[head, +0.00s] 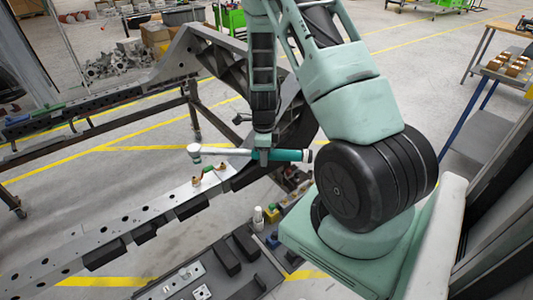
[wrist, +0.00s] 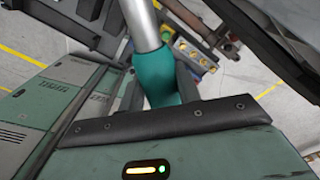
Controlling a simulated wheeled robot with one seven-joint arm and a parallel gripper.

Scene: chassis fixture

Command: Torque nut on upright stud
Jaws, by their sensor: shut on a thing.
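My gripper (head: 263,152) is shut on a torque wrench, around its teal handle (head: 287,155). The wrench is held roughly level above the chassis rail (head: 150,213), its silver shaft (head: 228,151) pointing left and its round pale head (head: 194,151) at the left end. In the wrist view the teal handle (wrist: 157,75) sits between my jaws, with the metal shaft (wrist: 141,22) running up out of the picture. Small copper-coloured and green fittings (head: 208,171) stand on the rail below the wrench head, apart from it. I cannot make out the nut or stud among them.
A dark tray (head: 237,262) with metal plates and black blocks lies at the front. A white bottle (head: 258,215) and small coloured parts stand near the rail. A dark curved frame member (head: 295,120) rises behind my gripper. A bench (head: 512,68) stands at right.

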